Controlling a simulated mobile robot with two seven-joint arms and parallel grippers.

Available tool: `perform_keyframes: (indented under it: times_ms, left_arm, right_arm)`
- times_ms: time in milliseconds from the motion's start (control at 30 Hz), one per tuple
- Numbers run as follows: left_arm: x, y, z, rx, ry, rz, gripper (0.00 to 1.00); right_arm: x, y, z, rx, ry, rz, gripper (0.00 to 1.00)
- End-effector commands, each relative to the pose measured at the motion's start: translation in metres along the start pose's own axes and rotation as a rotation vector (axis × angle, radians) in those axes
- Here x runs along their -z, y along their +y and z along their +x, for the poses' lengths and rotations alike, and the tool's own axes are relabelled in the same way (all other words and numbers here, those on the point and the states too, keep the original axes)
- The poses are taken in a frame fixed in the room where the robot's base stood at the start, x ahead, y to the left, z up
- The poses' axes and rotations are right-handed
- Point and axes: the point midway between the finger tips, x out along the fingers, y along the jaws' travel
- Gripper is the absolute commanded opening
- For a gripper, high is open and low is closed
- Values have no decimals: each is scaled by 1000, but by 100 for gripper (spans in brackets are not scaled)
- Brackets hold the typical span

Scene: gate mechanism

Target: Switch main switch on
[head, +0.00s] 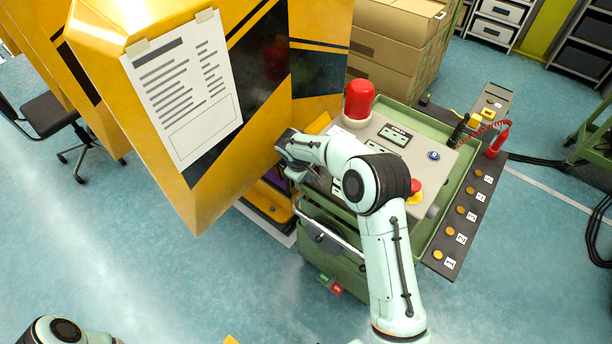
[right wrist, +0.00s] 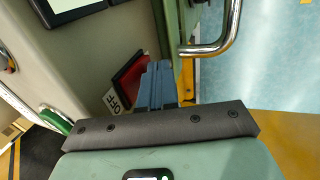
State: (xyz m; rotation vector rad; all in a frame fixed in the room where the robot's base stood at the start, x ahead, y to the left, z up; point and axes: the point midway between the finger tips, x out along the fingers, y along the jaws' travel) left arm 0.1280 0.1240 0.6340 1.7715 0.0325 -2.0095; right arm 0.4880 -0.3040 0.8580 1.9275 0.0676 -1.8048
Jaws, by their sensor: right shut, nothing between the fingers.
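In the right wrist view, a red switch part (right wrist: 128,78) with a white OFF label (right wrist: 113,101) sits on the pale panel. A green part (right wrist: 55,120) shows farther left on the same panel. My right gripper (right wrist: 158,75) is shut and empty. Its fingertips overlap the right side of the red part; I cannot tell whether they touch it. In the head view my right gripper (head: 288,165) is at the left side of the green control cart (head: 335,255), beside the yellow cabinet, and its fingertips are hard to make out. My left gripper is out of view.
The yellow cabinet (head: 215,200) stands close to the left of my right gripper. A metal handle (right wrist: 215,48) curves beside the fingers. The cart top carries a red beacon (head: 359,98) and a red mushroom button (head: 415,188). Open floor (head: 200,285) lies in front.

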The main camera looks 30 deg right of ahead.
Motion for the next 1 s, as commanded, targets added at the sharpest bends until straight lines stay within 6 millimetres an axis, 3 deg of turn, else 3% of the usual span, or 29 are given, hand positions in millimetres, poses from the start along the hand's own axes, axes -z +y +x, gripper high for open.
perform_keyframes:
  times_ms: [200,1000]
  left_arm:
    - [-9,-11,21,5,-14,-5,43]
    - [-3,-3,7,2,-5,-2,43]
  right_arm:
    - [-2,-1,9,-59,-3,-4,0]
    - [-1,8,-12,-57,-3,-1,0]
